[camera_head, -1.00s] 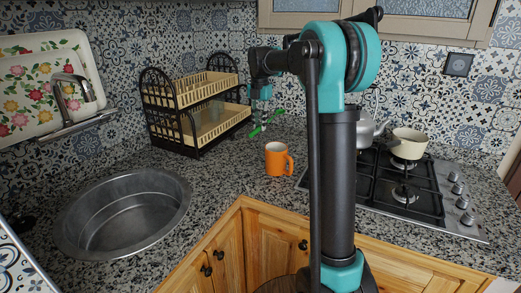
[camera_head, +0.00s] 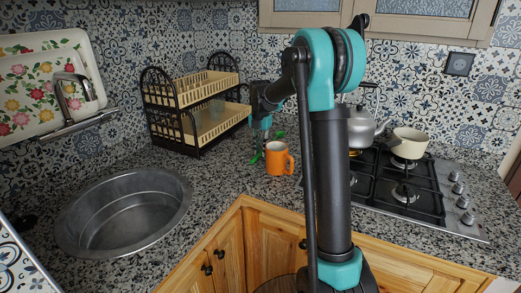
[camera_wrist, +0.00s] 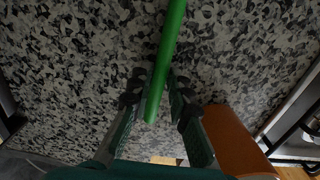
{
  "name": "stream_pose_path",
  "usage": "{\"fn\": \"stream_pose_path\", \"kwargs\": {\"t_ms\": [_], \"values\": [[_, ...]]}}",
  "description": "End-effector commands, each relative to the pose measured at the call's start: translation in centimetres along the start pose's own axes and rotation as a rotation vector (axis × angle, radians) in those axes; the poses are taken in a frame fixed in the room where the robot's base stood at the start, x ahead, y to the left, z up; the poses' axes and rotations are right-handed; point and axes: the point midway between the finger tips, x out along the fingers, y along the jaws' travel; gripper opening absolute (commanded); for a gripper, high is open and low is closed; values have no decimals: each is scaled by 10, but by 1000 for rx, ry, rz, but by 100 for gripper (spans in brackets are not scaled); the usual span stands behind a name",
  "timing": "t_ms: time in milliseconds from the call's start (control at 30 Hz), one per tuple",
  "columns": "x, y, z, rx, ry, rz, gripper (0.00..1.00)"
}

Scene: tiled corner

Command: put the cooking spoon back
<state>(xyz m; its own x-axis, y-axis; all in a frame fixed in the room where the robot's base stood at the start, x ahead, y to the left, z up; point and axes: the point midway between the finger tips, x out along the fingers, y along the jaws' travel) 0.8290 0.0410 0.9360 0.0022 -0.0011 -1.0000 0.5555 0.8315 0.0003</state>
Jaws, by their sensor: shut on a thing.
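The cooking spoon is a green rod (camera_wrist: 170,50) in the wrist view, running from the top edge down between the fingers. My gripper (camera_wrist: 158,90) is shut on it. In the head view my gripper (camera_head: 259,142) points down just behind and left of the orange mug. Small green parts of the spoon (camera_head: 279,134) show beside it there; the rest is hidden by the gripper and the mug. The orange mug (camera_head: 276,160) stands upright on the counter. It shows close to the right finger in the wrist view (camera_wrist: 232,140); I cannot tell if they touch.
A two-tier dish rack (camera_head: 205,115) stands left of my gripper. The round metal sink (camera_head: 125,215) is at the left. A gas hob (camera_head: 425,190) with a kettle (camera_head: 361,127) and a cream pot (camera_head: 409,143) is at the right. The counter (camera_head: 215,178) before the rack is clear.

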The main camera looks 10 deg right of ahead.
Motion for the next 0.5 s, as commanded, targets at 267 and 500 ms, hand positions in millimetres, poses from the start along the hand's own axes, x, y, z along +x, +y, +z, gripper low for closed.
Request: {"fn": "stream_pose_path", "kwargs": {"t_ms": [267, 500], "values": [[0, 0, 0, 0, 0, 0, 38], [-2, 0, 0, 0, 0, 0, 38]]}}
